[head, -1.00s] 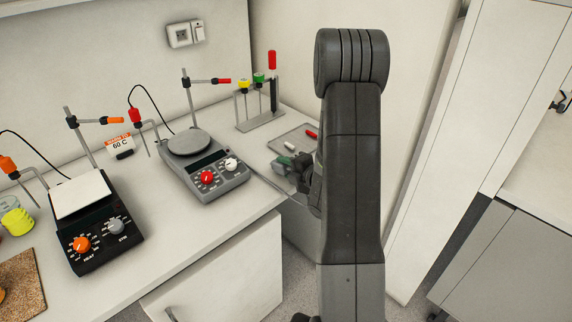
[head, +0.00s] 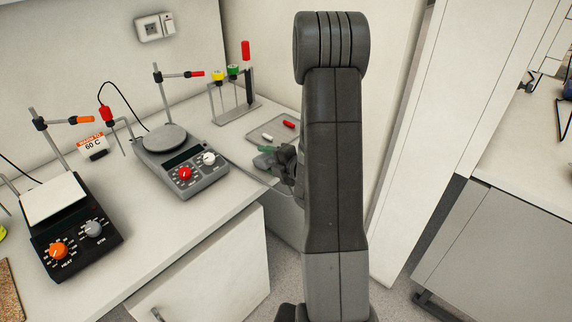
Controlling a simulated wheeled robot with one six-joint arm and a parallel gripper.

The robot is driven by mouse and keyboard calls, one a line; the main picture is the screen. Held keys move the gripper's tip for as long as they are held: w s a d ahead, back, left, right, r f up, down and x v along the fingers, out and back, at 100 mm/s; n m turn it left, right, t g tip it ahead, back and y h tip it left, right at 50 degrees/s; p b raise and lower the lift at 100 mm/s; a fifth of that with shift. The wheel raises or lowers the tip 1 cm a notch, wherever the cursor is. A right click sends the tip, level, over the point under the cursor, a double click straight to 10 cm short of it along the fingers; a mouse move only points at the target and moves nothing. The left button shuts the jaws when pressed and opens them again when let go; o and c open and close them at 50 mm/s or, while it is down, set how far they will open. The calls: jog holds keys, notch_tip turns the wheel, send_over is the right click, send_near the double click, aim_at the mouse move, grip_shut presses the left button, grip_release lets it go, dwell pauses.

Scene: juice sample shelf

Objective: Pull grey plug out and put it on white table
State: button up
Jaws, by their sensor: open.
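A wall socket plate (head: 154,27) is on the back wall at the upper left of the head view. It has a grey part on the left and a white part on the right; I cannot tell for sure which part is the grey plug. The white table (head: 225,234) runs along the wall with lab devices on it. My gripper (head: 278,160) is low over the table's right end, near a small tray (head: 292,138). It is partly hidden by my arm, looks open, and is well away from the socket plate.
A grey stirrer (head: 181,165) and a black heater (head: 73,240) stand on the table. Behind the tray is a stand (head: 235,107) with coloured tools. A red piece (head: 289,124), a white piece (head: 267,137) and a green piece (head: 265,149) lie around the tray.

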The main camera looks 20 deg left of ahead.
jog(key=b+v, duration=0.1)
jog(key=v, duration=1.1)
jog(key=shift+r+b, duration=0.15)
jog(key=shift+b, duration=0.15)
jog(key=shift+s, duration=0.1)
jog(key=shift+a, duration=0.1)
jog(key=x, duration=0.4)
